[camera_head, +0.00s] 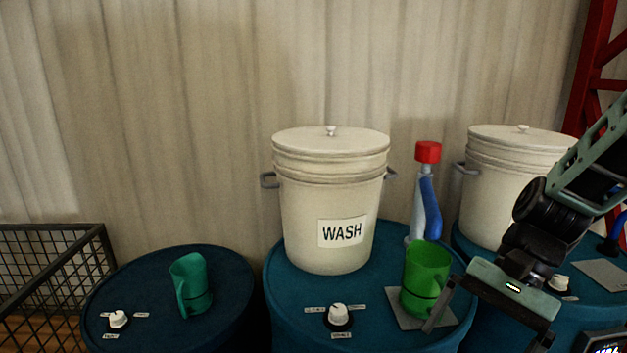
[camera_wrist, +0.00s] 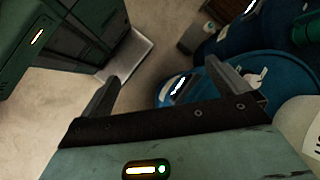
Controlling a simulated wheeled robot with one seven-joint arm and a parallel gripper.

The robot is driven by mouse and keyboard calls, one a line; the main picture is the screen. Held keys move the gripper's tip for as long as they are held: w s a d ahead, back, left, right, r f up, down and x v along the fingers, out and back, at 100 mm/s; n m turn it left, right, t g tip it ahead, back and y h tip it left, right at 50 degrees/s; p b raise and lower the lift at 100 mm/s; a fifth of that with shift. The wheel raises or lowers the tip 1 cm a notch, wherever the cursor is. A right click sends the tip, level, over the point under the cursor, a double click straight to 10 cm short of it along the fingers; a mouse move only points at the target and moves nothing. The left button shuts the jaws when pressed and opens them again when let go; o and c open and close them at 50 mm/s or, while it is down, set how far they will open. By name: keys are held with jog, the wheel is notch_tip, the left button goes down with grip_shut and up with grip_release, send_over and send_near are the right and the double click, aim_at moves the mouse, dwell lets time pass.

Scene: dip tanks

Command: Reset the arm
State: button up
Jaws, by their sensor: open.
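My gripper (camera_head: 488,332) is at the lower right of the head view, with its two fingers spread apart. Its left finger overlaps the lower right edge of a bright green mug (camera_head: 426,278) in the picture. The mug stands upright on a grey pad (camera_head: 399,318) on the middle blue drum. In the wrist view my gripper (camera_wrist: 162,76) is open, with nothing held between the fingers. Floor and part of a blue drum (camera_wrist: 232,92) show beyond them.
A second white bucket (camera_head: 500,190) stands behind my arm. A teal mug (camera_head: 190,285) is on the left drum; a wire basket (camera_head: 50,265) is far left.

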jog(key=s+a+f+n+t+h+b, duration=0.1)
jog(key=s+a+n+t+h+b, duration=0.1)
jog(key=s+a+n+h, duration=0.3)
jog(key=s+a+n+t, duration=0.1)
jog(key=s+a+n, duration=0.3)
jog(key=n, duration=0.6)
jog(key=shift+s+f+h, duration=0.3)
jog(key=shift+s+f, duration=0.05)
jog(key=shift+s, duration=0.2)
dwell(1.6)
